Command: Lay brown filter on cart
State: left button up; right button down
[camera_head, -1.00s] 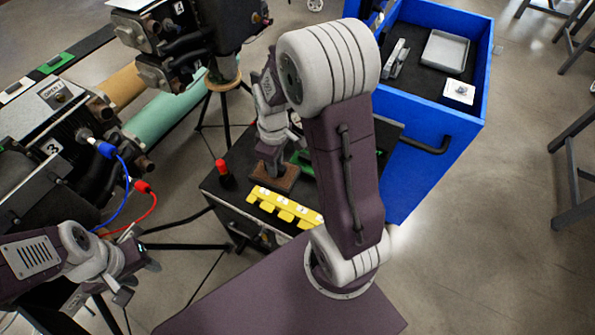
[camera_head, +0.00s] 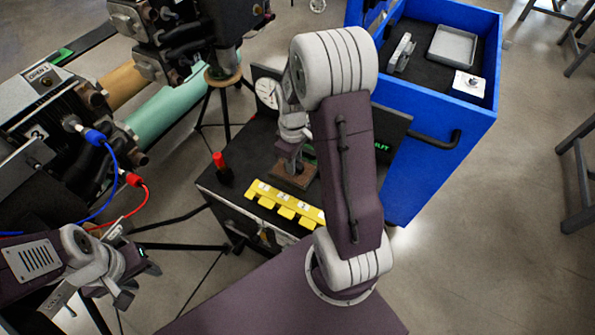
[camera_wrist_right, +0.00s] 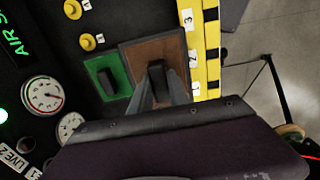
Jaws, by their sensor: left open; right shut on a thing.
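The brown filter (camera_head: 297,180) is a flat square block with a dark handle, at the black panel box behind the yellow numbered strip. My right gripper (camera_head: 289,165) is shut on its handle. In the right wrist view the brown filter (camera_wrist_right: 138,58) lies beside the green filter (camera_wrist_right: 118,72), with the gripper fingers (camera_wrist_right: 160,82) on the handle. I cannot tell whether it rests on the panel or sits slightly above. The blue cart (camera_head: 415,185) stands at the upper right. My left gripper (camera_head: 138,285) is open and empty at the lower left.
The cart's dark top holds a grey tray (camera_head: 453,46), a grey bracket (camera_head: 402,52) and a white card (camera_head: 468,84), with bare room between them. A red knob (camera_head: 219,165) and yellow strip (camera_head: 285,203) flank the filter. Turbine machinery with blue and red cables is at left.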

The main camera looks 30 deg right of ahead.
aim_at(294, 178)
notch_tip(294, 178, down, 5)
jog(key=shift+w+r, duration=0.1)
jog(key=shift+r, duration=0.05)
notch_tip(294, 178, down, 3)
jog(key=shift+r, duration=0.15)
jog(key=shift+f, duration=0.45)
jog(key=shift+f+b, duration=0.1)
jog(key=shift+b, duration=0.2)
jog(key=c, duration=1.3)
grip_release()
jog(key=shift+o, duration=0.2)
